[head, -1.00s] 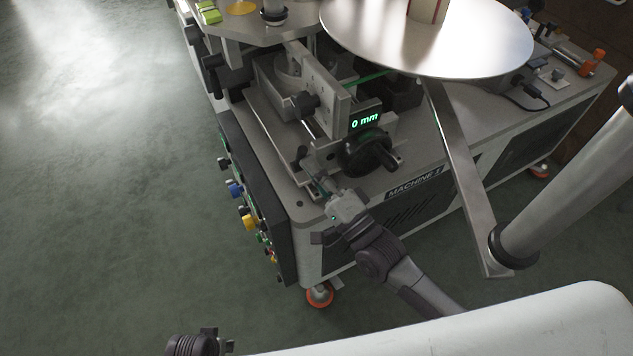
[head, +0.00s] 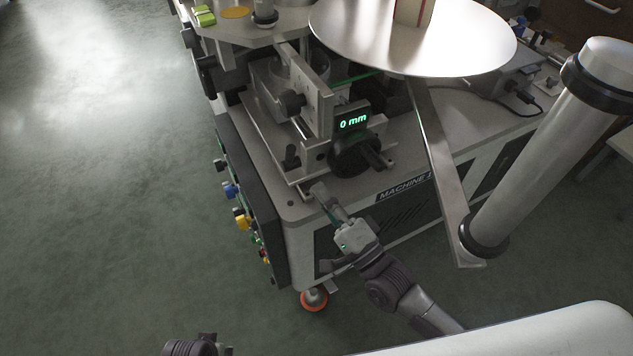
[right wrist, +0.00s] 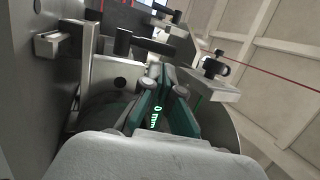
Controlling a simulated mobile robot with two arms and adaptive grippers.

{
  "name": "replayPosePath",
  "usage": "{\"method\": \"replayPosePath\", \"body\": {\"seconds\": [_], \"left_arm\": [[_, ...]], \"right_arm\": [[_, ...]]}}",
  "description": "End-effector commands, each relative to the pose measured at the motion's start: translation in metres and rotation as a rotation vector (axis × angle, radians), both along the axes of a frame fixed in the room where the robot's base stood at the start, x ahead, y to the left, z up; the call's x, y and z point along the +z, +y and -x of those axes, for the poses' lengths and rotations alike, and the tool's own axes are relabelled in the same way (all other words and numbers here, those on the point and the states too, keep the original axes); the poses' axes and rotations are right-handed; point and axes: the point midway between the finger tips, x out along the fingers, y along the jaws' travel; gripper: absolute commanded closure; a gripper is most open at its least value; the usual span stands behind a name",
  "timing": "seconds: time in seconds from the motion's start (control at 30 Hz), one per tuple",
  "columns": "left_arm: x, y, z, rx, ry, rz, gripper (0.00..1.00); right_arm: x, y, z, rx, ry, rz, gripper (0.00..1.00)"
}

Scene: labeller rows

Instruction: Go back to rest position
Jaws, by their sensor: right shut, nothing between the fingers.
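My right gripper (head: 323,194) is shut and empty, just off the front corner of the labelling machine (head: 300,212), below the black hand knob (head: 352,158). The small display (head: 353,120) above that knob reads "0 mm" in green. In the right wrist view, the green-padded fingers (right wrist: 158,98) point at the machine, with the green digits showing between them. A dark arm part of mine shows at the bottom left edge in the head view; my left gripper itself is not in view.
A large metal disc (head: 460,50) hangs over the machine's right side, with a sloping metal bar (head: 436,150) below it. Coloured knobs (head: 230,191) line the machine's left side panel. The floor (head: 110,220) to the left is clear.

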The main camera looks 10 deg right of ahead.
Motion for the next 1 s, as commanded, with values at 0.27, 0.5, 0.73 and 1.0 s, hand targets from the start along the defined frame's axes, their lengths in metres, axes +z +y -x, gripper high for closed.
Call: {"method": "replayPosePath", "body": {"seconds": [0.27,0.5,0.73,1.0], "left_arm": [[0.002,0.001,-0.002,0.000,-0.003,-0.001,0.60],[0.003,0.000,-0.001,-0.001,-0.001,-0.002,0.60],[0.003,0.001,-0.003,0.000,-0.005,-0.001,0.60],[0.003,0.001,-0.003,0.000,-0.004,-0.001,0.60]], "right_arm": [[-0.018,-0.023,0.040,0.002,0.004,0.003,1.00],[-0.025,-0.033,0.057,0.000,0.000,0.001,1.00],[-0.027,-0.033,0.058,-0.003,0.003,0.014,1.00],[-0.115,-0.027,0.043,-0.073,0.158,0.573,1.00]]}}
